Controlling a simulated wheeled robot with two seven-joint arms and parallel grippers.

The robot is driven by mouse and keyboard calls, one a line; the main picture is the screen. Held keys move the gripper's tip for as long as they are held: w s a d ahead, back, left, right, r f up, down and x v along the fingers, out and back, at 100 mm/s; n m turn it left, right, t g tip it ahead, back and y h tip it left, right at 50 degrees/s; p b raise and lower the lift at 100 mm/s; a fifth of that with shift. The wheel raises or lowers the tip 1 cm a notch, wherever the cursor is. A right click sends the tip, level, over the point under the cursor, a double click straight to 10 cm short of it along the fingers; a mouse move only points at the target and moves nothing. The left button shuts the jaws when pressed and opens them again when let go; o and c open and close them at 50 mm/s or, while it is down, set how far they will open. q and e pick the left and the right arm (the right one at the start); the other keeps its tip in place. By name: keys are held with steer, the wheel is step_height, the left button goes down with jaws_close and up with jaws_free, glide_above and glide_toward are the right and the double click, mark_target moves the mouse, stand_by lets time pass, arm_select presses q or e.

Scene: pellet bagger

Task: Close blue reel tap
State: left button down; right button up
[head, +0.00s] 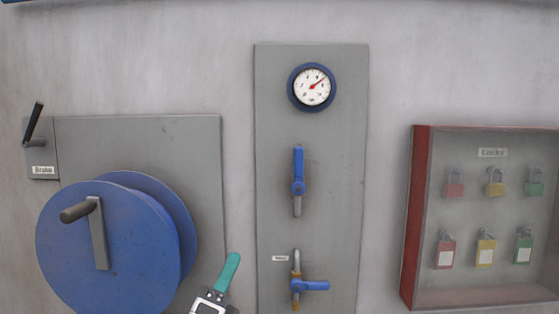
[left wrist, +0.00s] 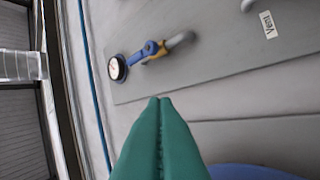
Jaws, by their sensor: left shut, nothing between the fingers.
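Two blue-handled taps sit on a grey panel (head: 275,130). The upper blue tap (head: 298,182) has its handle upright, in line with its pipe; it also shows in the left wrist view (left wrist: 152,49). The lower tap (head: 312,285) has its handle sideways to the right across its brass-coloured pipe. A label reading "Vent" (left wrist: 267,23) is beside the lower tap. My left gripper (head: 234,258) is shut and empty, left of and below the upper tap, apart from both taps. Its teal fingertips (left wrist: 160,100) touch each other. My right gripper is not in view.
A round gauge (head: 312,87) is above the taps. A large blue reel (head: 140,245) with a crank (head: 98,230) stands out at the left, below a brake lever (head: 35,122). A red-sided lock cabinet (head: 416,215) is at the right.

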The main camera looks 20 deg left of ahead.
arm_select(q)
steer(key=d+r+m+g+h, duration=0.3)
steer(key=r+m+g+h, duration=0.4)
steer(key=m, duration=0.7)
steer(key=d+r+m+g+h, duration=0.4)
steer(key=m+h, duration=0.5)
steer(key=m, duration=0.6)
steer(key=w+a+r+m+t+y, duration=0.2)
steer(key=w+a+r+m+y, duration=0.2)
steer(key=a+r+m+y, duration=0.45)
steer(key=n+p, duration=0.2)
steer(key=p, duration=0.4)
glide_toward(299, 170)
steer(key=w+a+r, duration=0.2)
steer(key=w+r, duration=0.1)
steer(key=w, duration=0.2)
steer(key=d, duration=0.1)
steer(key=d+p, duration=0.1)
steer(key=w+d+y, duration=0.1)
steer(key=shift+w+d+f+p, duration=0.1)
steer(key=shift+d+f+p, duration=0.1)
steer(key=shift+f+p, duration=0.1)
